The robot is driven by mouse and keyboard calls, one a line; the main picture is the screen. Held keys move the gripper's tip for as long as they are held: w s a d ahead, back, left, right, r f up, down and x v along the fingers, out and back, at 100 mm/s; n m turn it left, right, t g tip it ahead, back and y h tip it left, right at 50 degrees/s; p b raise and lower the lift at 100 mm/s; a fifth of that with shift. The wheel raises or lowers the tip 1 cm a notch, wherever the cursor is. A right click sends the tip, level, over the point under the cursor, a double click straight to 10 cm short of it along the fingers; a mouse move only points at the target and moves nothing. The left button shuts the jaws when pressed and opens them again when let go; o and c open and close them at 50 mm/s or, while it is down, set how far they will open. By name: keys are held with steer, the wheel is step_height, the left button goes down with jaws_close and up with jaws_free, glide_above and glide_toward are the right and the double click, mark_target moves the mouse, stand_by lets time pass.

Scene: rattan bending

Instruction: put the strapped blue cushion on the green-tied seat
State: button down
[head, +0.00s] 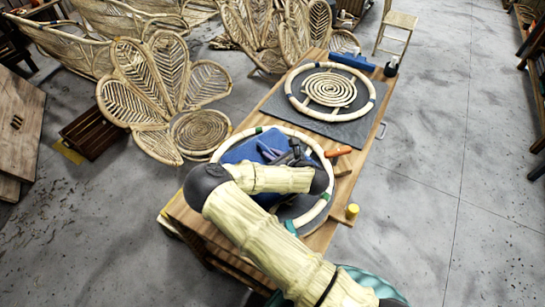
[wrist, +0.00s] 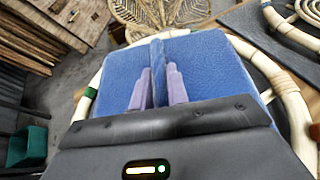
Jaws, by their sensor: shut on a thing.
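The blue cushion (head: 240,152) is over the near round rattan seat ring (head: 327,170), which has green ties. In the wrist view the cushion (wrist: 205,60) covers much of the ring (wrist: 296,120), and a green tie (wrist: 90,92) shows at its left. My gripper (head: 269,153) is above the cushion, its purple fingers shut on the upright blue strap (wrist: 158,55). My arm hides part of the cushion and ring in the head view. I cannot tell whether the cushion rests on the seat or hangs just above it.
A second ring (head: 371,103) with blue ties and a spiral centre (head: 329,90) lies on a dark mat (head: 350,128) at the table's far end. A blue tool (head: 352,61) is behind it. An orange-handled tool (head: 338,152) and yellow cylinder (head: 352,211) are near the right edge.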

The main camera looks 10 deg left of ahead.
steer(key=shift+f, duration=0.65)
steer(key=shift+f, duration=0.1)
steer(key=c, duration=1.4)
jaws_free()
steer(key=shift+f, duration=0.1)
steer(key=shift+o, duration=0.2)
steer(key=shift+d+r, duration=0.1)
steer(key=shift+r, duration=0.1)
steer(key=b+v, duration=0.2)
steer(key=v, duration=1)
steer(key=shift+w, duration=0.1)
